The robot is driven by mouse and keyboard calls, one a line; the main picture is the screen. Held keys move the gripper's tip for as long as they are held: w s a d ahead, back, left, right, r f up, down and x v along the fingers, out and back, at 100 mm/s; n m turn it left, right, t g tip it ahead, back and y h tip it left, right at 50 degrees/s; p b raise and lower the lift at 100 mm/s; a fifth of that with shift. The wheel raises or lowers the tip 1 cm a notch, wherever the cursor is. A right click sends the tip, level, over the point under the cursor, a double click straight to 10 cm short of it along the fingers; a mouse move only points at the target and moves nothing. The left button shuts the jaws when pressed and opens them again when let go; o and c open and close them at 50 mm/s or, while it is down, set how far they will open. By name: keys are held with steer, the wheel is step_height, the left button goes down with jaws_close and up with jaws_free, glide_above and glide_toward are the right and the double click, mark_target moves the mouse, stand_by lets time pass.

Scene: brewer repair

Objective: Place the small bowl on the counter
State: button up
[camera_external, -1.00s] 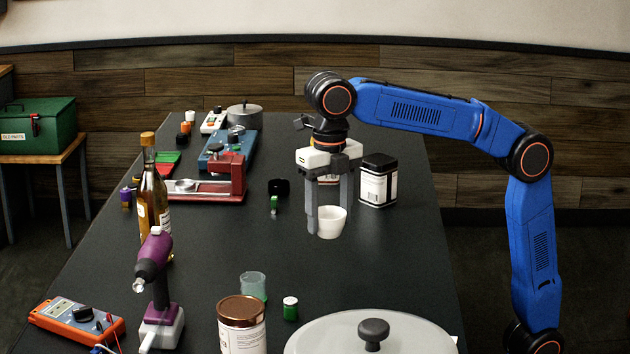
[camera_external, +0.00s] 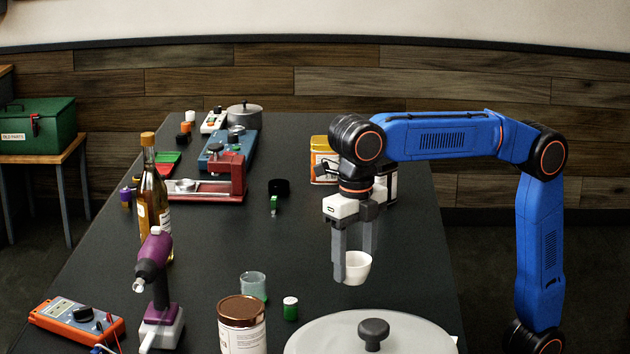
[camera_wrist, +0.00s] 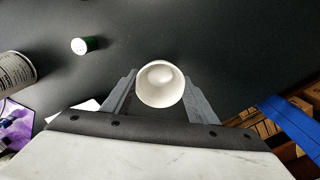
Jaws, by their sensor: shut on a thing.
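The small bowl (camera_external: 357,268) is white and upright between the fingers of my gripper (camera_external: 353,262), which is shut on it. In the external view the bowl hangs over the right part of the dark counter (camera_external: 230,240), behind the large round lid; its exact height above the counter is hard to tell. In the wrist view the bowl (camera_wrist: 160,84) shows from above, its opening facing the camera, with a grey finger of my gripper (camera_wrist: 160,95) on each side. The bowl looks empty.
A large pale lid with a dark knob (camera_external: 373,332) lies at the front right. A green-and-white vial (camera_external: 290,308), a clear cup (camera_external: 253,286) and a brown-lidded jar (camera_external: 241,322) stand left of it. An orange tin (camera_external: 323,160) stands behind my arm. The counter's middle is clear.

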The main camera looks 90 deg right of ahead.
mark_target(356, 283)
steer(key=shift+f, duration=2)
steer(key=o, duration=1.1)
steer(key=shift+f, duration=0.1)
step_height(356, 283, up, 12)
